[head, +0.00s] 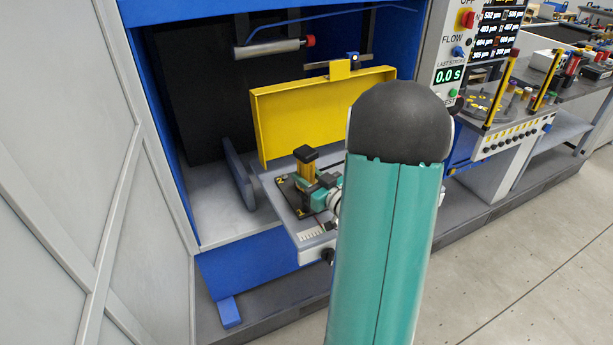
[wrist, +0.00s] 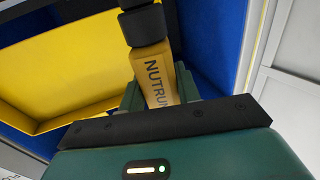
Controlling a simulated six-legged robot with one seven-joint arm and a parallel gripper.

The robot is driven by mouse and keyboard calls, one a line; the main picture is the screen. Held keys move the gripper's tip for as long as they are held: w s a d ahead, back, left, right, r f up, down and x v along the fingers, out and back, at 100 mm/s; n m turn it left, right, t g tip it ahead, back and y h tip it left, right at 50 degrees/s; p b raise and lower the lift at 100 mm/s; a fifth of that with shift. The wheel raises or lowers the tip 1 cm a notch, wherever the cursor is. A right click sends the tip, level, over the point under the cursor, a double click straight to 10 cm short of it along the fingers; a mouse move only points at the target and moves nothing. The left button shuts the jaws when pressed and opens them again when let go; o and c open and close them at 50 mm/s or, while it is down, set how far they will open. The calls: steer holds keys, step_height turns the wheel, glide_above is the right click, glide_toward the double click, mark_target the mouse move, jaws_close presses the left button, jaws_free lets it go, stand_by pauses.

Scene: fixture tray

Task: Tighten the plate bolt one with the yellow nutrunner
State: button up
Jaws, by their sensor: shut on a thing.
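The yellow nutrunner (wrist: 157,75) is held in my gripper (wrist: 153,98) in the wrist view. It has a yellow body with dark lettering, partly hidden, and black parts at its top end. In the head view the nutrunner (head: 306,172) stands roughly upright over a dark plate (head: 288,193) on the fixture tray (head: 308,233), with my gripper (head: 314,188) shut around it. Yellow marks, one like a 2, show on the plate. My arm hides the right part of the tray. I cannot make out plate bolt one or the nutrunner's lower tip.
A yellow panel (head: 300,118) stands behind the tray inside the blue cabinet (head: 168,130). A grey cylinder with a red end (head: 268,48) hangs above. A control panel (head: 455,50) reading 0.0 s is at right, beside a side table (head: 500,115). Grey wall panels (head: 75,150) close the left.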

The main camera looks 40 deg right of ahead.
mark_target(313, 161)
stand_by(0.3)
steer(key=shift+r, duration=3.05)
